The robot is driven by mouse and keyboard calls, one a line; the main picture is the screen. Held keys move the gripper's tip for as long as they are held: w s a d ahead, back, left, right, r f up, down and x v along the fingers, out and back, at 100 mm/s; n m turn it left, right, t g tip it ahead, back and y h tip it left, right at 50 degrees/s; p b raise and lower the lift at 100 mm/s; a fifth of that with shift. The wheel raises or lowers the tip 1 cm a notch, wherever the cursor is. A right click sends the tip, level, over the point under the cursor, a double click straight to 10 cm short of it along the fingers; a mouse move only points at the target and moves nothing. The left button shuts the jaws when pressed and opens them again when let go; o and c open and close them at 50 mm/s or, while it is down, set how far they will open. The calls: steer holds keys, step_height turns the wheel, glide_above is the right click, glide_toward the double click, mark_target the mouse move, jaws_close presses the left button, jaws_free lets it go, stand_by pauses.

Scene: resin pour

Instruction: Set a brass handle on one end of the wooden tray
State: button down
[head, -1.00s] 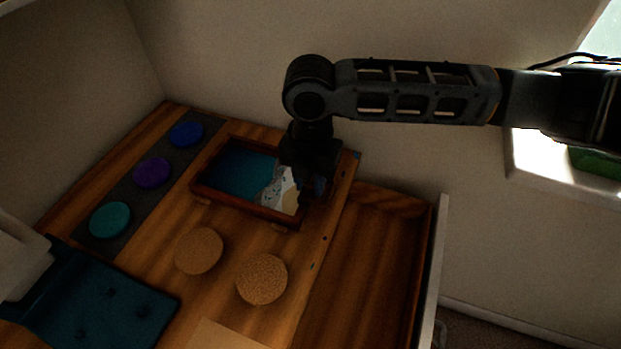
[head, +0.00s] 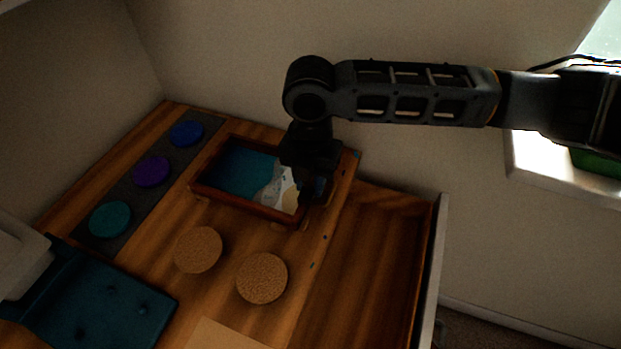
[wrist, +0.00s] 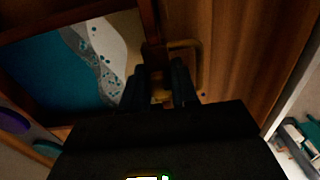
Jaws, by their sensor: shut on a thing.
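The wooden tray (head: 246,207) lies on the wooden bench, with blue resin and a pale, speckled shore pattern inside. My gripper (head: 309,196) is over the tray's right end in the head view. In the wrist view my gripper (wrist: 160,92) points at that end wall and is shut on a brass handle (wrist: 199,66). The handle is a thin bent bar, dim in the picture, close against the outer side of the tray's end wall. I cannot tell whether it touches the wall. In the head view the handle is hidden by my gripper.
Two cork discs (head: 198,250) lie in front of the tray. Teal, purple and blue discs (head: 152,171) lie on a dark strip (head: 131,203) at left. A teal padded thing (head: 95,305) is at front left. An open drawer (head: 372,262) is at right.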

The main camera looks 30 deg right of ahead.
steer(key=shift+f, duration=0.1)
stand_by(0.3)
steer(key=c, duration=0.8)
jaws_free()
step_height(320, 180, up, 8)
steer(key=p, duration=0.6)
